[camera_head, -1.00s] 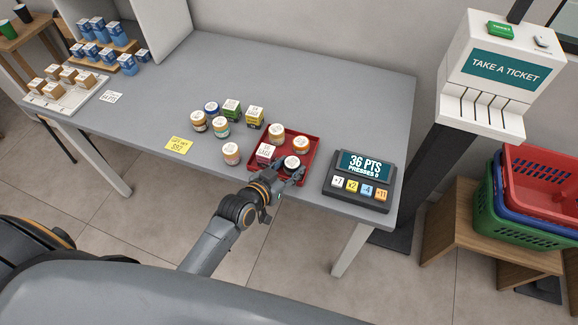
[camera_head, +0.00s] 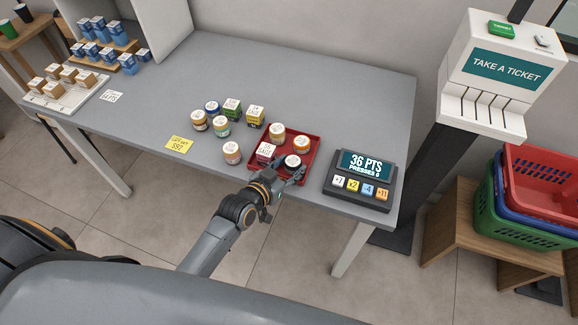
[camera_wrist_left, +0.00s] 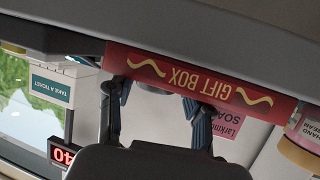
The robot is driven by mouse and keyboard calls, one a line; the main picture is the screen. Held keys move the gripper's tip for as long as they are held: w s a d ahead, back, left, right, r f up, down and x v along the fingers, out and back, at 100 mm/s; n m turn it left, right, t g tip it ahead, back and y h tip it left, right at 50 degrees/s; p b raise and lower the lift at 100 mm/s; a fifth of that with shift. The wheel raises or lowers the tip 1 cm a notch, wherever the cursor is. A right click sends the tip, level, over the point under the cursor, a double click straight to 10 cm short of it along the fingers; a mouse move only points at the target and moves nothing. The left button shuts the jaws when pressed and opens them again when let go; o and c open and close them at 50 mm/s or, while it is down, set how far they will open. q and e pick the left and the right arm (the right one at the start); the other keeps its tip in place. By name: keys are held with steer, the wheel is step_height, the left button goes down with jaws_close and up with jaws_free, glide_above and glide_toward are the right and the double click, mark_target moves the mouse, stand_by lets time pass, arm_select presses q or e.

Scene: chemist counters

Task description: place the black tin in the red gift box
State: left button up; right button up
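The black tin (camera_head: 292,161), with a pale round top, stands at the front right inside the red gift box (camera_head: 311,146), an open red tray at the table's front edge. My left gripper (camera_head: 290,175) is at the tin's near side, over the box's front. In the left wrist view, its two fingers (camera_wrist_left: 160,115) are apart, with the box's wall (camera_wrist_left: 195,82), lettered GIFT BOX, upside down across them. A pale patch shows between the fingers; whether they press on the tin is unclear. My right gripper is in neither view.
The box also holds a pink soap box (camera_head: 265,152) and two orange jars (camera_head: 277,134). Several jars and small boxes stand left of it. A points display (camera_head: 360,178) stands close on the right. The table's back (camera_head: 330,85) is clear.

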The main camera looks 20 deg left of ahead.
arm_select(q)
steer(key=shift+s+d+f+g, duration=0.15)
steer(key=shift+s+f+g, duration=0.2)
steer(key=shift+f, duration=0.45)
steer(key=shift+s+r+p, duration=0.15)
steer(key=shift+r+p, duration=0.15)
steer(key=shift+r, duration=0.3)
steer(key=v, duration=1.1)
steer(key=shift+s+r+b, duration=0.15)
steer(key=shift+r+b, duration=0.2)
steer(key=s+a+f+g+y, duration=0.1)
steer(key=s+f+g, duration=0.15)
steer(key=f, duration=0.65)
steer(key=s+a+f+g, duration=0.1)
steer(key=s+f, duration=0.2)
steer(key=f, duration=0.7)
steer(key=s+a+f+g+y, duration=0.1)
steer(key=s+a+f+g, duration=0.15)
steer(key=f, duration=0.65)
steer(key=s+f+g, duration=0.2)
steer(key=s+f, duration=0.6)
steer(key=s, duration=0.4)
steer(key=s+a+f+g+y, duration=0.1)
steer(key=s+f+g, duration=0.2)
steer(key=s+f, duration=0.6)
steer(key=s, duration=0.3)
steer(key=shift+s+n+g+y, duration=0.25)
steer(key=shift+n+g+y, duration=0.05)
steer(key=shift+g, duration=0.05)
